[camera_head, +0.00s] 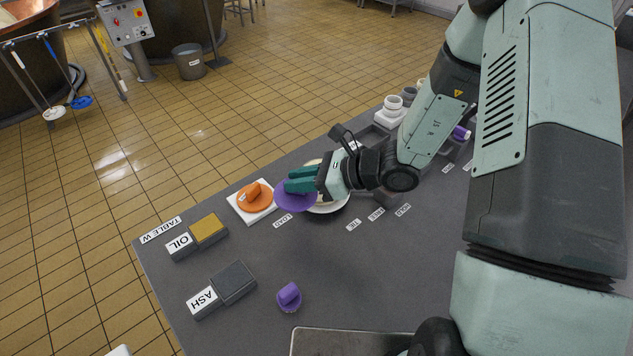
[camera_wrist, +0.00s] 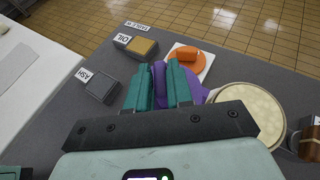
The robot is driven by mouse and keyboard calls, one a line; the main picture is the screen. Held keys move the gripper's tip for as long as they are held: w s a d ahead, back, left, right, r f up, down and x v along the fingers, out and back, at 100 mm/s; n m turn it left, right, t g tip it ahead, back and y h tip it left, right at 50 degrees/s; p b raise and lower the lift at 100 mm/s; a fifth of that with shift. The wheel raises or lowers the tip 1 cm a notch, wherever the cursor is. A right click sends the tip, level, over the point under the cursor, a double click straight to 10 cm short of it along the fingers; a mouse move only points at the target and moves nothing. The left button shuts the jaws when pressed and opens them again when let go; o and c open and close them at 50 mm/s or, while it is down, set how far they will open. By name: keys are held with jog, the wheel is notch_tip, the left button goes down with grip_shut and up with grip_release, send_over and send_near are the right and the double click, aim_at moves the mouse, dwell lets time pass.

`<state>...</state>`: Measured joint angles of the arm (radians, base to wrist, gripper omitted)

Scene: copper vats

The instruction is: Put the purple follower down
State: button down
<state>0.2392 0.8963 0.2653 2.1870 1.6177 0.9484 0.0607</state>
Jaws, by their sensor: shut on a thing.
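The purple follower (camera_head: 293,201) is a flat disc with an upright grip. My gripper (camera_head: 290,182) has its teal fingers closed on that grip. In the wrist view my gripper (camera_wrist: 164,82) shows the purple grip (camera_wrist: 159,80) between the fingers and the disc (camera_wrist: 195,88) behind them. The disc overlaps the left side of a pale round dish (camera_head: 330,207) in the head view. In the wrist view it lies left of the cream round (camera_wrist: 250,112). Its height above the table is hard to tell.
An orange disc with a grip (camera_head: 254,197) sits on a white board to the left. The OIL block (camera_head: 208,229), ASH block (camera_head: 234,281) and a small purple piece (camera_head: 289,297) stand on the grey table (camera_head: 330,270). The table between them and the labels is clear.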

jog(key=w+d+r+m+t+h, duration=0.2)
jog(key=w+r+m+t, duration=0.1)
jog(key=w+m+t, duration=0.15)
jog(key=w+d+r+m+t+h, duration=0.1)
jog(key=w+d+r+m+t, duration=0.2)
jog(key=w, duration=0.3)
notch_tip(320, 180, down, 9)
jog(key=shift+s+f, duration=0.1)
jog(key=shift+s, duration=0.05)
jog(key=shift+f, duration=0.1)
jog(key=c, duration=1)
grip_release()
